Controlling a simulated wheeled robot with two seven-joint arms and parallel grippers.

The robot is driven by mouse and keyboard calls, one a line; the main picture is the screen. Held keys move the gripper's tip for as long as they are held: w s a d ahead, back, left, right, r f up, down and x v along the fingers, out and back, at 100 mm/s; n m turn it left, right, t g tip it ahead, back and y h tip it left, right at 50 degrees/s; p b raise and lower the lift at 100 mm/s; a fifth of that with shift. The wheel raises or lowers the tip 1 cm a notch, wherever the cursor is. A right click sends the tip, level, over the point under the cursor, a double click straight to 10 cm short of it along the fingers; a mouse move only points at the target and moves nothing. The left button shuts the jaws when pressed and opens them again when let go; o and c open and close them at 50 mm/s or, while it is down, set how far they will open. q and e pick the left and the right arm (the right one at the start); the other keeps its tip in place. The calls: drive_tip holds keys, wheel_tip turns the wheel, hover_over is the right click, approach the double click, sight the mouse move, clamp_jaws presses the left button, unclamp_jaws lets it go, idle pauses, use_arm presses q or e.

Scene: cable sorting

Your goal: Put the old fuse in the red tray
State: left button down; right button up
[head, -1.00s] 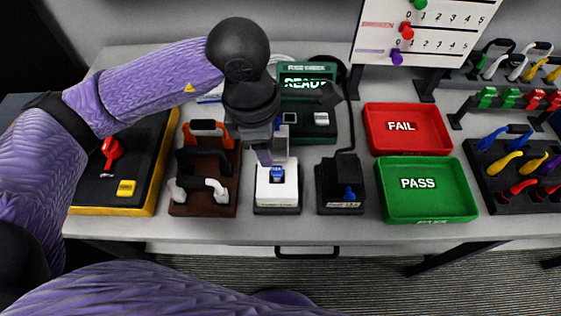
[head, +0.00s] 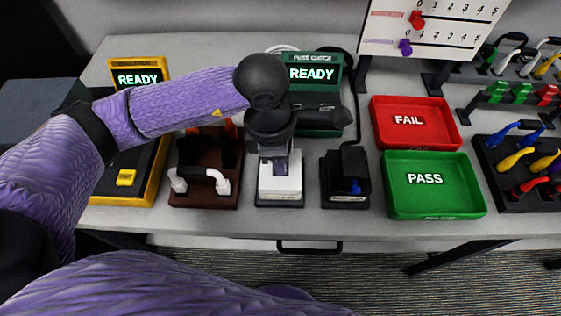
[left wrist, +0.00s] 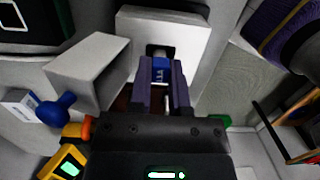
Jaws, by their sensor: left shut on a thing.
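A blue fuse (left wrist: 159,70) with white lettering sits at the slot of a white block (head: 281,188), which also shows in the left wrist view (left wrist: 188,35). My left gripper (head: 276,172) points down over this block, its fingers (left wrist: 163,88) shut on the blue fuse. In the head view the gripper hides the fuse. I cannot tell whether the fuse is still seated. The red tray (head: 440,140) marked FAIL is empty, to the right of my gripper. My right gripper is not in view.
A green PASS tray (head: 432,208) stands in front of the red one. A black block (head: 345,180) with a blue piece stands between gripper and trays. A green fuse checker (head: 314,73) reads READY behind. A brown rack (head: 205,198) stands left.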

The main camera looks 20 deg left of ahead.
use_arm(q)
wheel_tip(320, 180, up, 13)
drive_tip(key=p, duration=0.4)
